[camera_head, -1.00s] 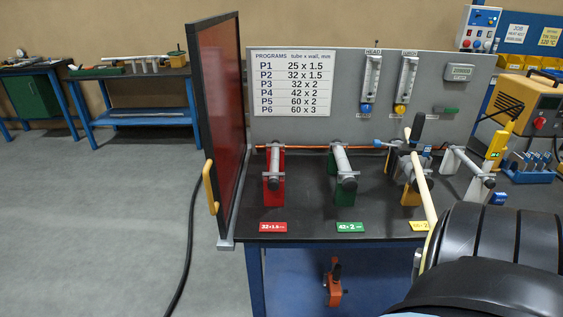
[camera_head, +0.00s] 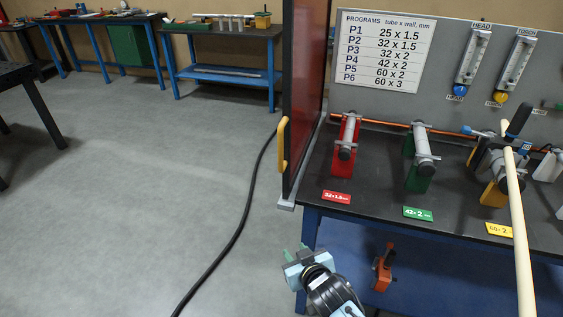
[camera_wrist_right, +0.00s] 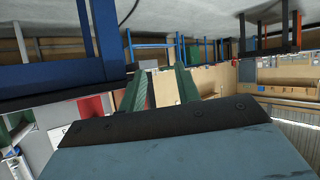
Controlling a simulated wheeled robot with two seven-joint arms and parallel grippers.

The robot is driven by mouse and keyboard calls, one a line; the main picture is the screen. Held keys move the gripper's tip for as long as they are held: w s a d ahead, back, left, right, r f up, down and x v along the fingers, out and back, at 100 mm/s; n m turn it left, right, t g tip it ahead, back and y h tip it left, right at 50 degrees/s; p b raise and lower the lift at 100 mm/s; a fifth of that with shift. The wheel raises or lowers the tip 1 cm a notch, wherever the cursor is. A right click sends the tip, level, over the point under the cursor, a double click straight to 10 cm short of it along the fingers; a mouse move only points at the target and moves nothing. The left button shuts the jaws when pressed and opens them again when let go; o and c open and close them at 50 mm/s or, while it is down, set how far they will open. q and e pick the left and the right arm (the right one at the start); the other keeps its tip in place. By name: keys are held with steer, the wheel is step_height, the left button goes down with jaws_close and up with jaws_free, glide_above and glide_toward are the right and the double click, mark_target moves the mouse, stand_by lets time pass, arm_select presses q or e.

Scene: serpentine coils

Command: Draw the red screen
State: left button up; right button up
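The red screen (camera_head: 307,75) is a red panel in a dark frame at the left end of the workbench. It stands upright, seen nearly edge-on. Its yellow handle (camera_head: 283,143) is on the near edge. My right gripper (camera_head: 296,251) is below the handle, in front of the bench's left corner, apart from the screen and empty. In the right wrist view its two green fingers (camera_wrist_right: 160,88) stand apart with a gap between them. My left gripper is not in view.
The workbench (camera_head: 380,195) holds red, green and yellow tube stands. A long pale rod (camera_head: 518,230) crosses the right side. A black cable (camera_head: 245,210) lies on the floor left of the bench. The grey floor there is mostly free.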

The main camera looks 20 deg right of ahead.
steer(key=w+r+t, duration=0.3)
steer(key=r, duration=1.1)
steer(key=m+t, duration=0.2)
steer(key=t, duration=0.1)
glide_toward(282, 142)
steer(key=shift+h, duration=0.4)
steer(key=w, duration=1)
steer(key=shift+w+a+r+b, duration=0.2)
steer(key=shift+w+a+b, duration=0.05)
steer(key=shift+w+b, duration=0.1)
steer(key=shift+c, duration=0.3)
jaws_close()
